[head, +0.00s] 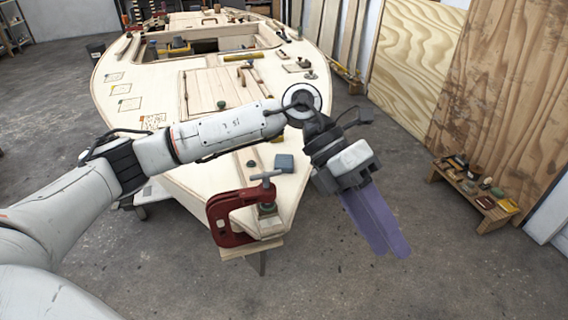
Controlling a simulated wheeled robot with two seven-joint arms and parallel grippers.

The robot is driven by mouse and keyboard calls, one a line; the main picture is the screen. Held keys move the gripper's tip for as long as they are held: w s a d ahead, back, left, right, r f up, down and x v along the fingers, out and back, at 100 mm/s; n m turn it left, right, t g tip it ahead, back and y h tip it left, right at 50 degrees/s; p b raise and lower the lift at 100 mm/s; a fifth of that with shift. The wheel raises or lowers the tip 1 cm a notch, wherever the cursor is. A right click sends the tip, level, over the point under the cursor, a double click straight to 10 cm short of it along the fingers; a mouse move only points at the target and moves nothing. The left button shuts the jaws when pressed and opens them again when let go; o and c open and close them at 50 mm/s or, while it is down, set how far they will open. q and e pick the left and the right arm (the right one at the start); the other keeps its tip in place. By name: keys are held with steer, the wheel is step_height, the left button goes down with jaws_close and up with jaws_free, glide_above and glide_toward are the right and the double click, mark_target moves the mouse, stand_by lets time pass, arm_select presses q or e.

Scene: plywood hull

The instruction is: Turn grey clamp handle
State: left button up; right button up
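A red C-clamp (222,219) is fixed at the near tip of the plywood hull (205,181). Its grey T-shaped handle (266,176) stands on top of the screw, above a small block at the hull's edge. My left gripper (391,252) has purple fingers that point down and slightly right. It hangs in the air to the right of the clamp, apart from the handle. The fingers overlap in this view, so their opening is unclear. Nothing shows held between them. My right gripper is not in view.
A blue-grey block (284,162) lies on the hull near the clamp. Several tools and wood pieces lie farther back on the deck. A low wooden bench (472,200) with small items stands at the right by plywood sheets (505,100). The concrete floor around the bow is clear.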

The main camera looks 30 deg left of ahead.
arm_select(q)
steer(key=w+a+r+t+y, duration=0.1)
steer(key=w+a+y, duration=0.15)
steer(key=a, duration=0.35)
steer(key=w+a+r+t+y, duration=0.1)
steer(key=w+a+r+y, duration=0.15)
steer(key=a, duration=0.45)
step_height(320, 180, up, 4)
steer(key=r+n+t+y, duration=0.1)
steer(key=n+y, duration=0.1)
steer(key=y, duration=0.3)
glide_above(266, 173)
step_height(266, 173, down, 10)
steer(key=shift+p, duration=0.55)
